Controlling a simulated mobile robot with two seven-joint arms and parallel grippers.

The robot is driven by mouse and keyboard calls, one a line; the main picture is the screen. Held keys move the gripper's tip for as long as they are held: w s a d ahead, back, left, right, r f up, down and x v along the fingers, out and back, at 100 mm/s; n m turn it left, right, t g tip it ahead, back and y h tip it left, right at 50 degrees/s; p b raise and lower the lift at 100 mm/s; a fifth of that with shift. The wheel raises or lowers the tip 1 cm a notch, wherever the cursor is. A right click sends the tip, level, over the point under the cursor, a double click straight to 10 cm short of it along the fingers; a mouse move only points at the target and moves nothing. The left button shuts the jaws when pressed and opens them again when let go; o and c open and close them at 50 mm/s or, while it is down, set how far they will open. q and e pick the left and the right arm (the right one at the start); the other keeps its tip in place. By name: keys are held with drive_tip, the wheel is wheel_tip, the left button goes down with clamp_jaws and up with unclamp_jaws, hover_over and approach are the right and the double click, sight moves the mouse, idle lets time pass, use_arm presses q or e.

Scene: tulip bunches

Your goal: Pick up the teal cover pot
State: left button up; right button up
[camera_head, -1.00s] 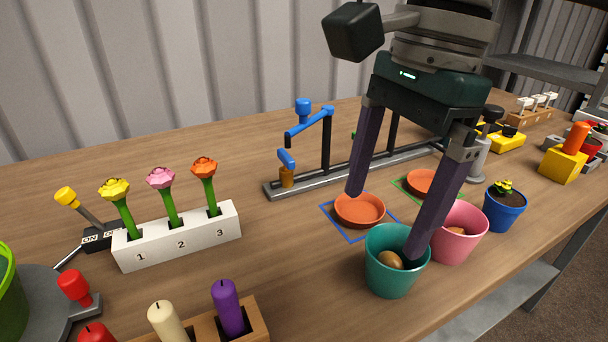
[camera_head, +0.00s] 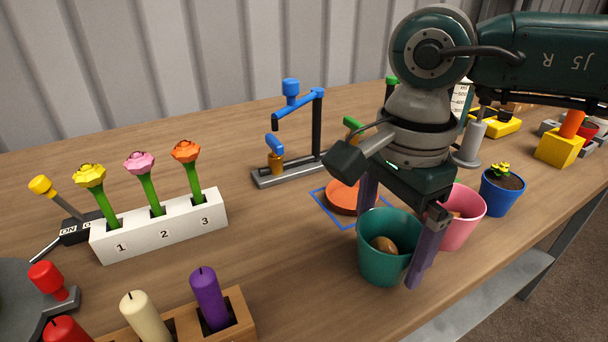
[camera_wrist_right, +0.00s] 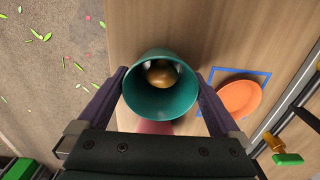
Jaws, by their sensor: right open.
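The teal cover pot (camera_head: 384,263) stands upright near the front edge of the table, with a brown round object (camera_head: 384,244) inside it. My right gripper (camera_head: 392,268) is open, with one finger behind the pot and the other at its front right side. In the right wrist view the teal pot (camera_wrist_right: 160,101) sits between the two spread purple fingers (camera_wrist_right: 160,88). Whether either finger touches the pot I cannot tell. My left gripper is not in view.
A pink pot (camera_head: 463,222) stands close to the right of the teal pot, partly behind my right gripper. An orange saucer (camera_head: 342,196) lies behind it on a blue-outlined square. A candle holder (camera_head: 242,325) is at the front left; table between is clear.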

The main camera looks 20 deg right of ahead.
drive_tip(key=shift+c, duration=0.2)
drive_tip(key=c, duration=1.1)
drive_tip(key=shift+r, duration=0.1)
drive_tip(key=shift+r, duration=0.1)
